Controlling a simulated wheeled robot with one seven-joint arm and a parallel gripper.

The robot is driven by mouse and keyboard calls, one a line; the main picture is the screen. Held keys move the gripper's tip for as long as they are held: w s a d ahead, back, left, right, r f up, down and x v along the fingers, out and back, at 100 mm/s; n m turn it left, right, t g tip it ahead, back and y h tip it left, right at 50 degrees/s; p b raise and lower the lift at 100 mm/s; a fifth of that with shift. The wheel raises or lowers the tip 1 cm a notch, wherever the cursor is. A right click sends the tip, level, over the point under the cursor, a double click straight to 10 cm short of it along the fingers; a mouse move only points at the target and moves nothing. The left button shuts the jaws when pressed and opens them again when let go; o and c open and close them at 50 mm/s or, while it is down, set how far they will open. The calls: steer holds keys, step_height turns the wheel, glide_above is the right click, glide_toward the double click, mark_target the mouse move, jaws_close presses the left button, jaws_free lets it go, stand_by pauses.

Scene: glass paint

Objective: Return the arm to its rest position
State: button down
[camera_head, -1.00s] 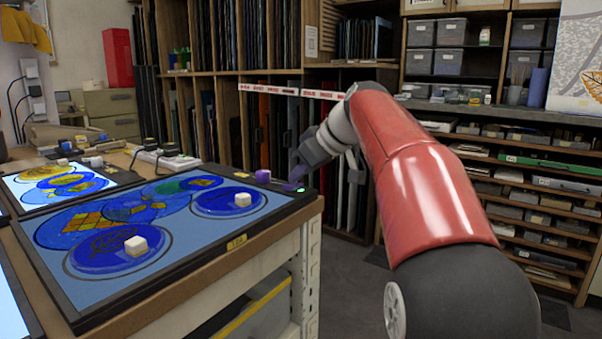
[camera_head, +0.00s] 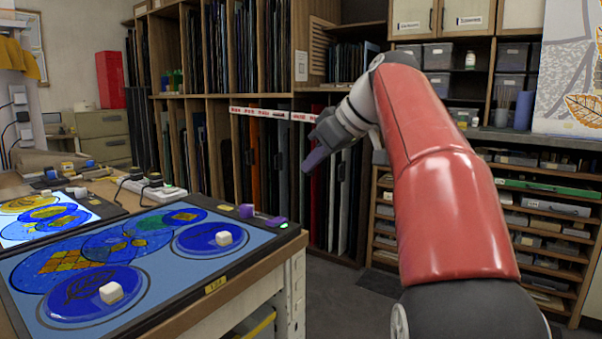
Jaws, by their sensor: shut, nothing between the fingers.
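My red arm (camera_head: 430,170) reaches up and forward on the right side of the head view. My gripper (camera_head: 306,166) is at its far end, in the air past the right end of the work table, apart from the panel and holding nothing. Its purple fingers point down and to the left and look closed. The dark-framed blue panel (camera_head: 40,270) lies on the table with round blue glass pieces on it. A small purple object (camera_head: 277,222) rests at the panel's far right corner.
A second lit panel (camera_head: 12,228) lies at the left. A power strip (camera_head: 152,188) lies behind the panels. Racks of glass sheets (camera_head: 228,150) stand behind my gripper, and shelves (camera_head: 545,225) fill the right. Open floor (camera_head: 340,300) lies right of the table.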

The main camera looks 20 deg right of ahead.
steer(key=shift+s+d+r, duration=0.15)
steer(key=shift+r, duration=0.05)
stand_by(0.4)
steer(key=s+a+f+m+g+h, duration=0.1)
steer(key=s+a+f+m+h, duration=0.1)
steer(key=s+f, duration=1.1)
steer(key=s+a+f+m+h, duration=0.3)
steer(key=s+f+m, duration=0.3)
steer(key=s+f, duration=0.7)
step_height(320, 180, down, 6)
steer(key=shift+a+r+g, duration=0.25)
steer(key=shift+a+g, duration=0.15)
steer(key=shift+a, duration=0.2)
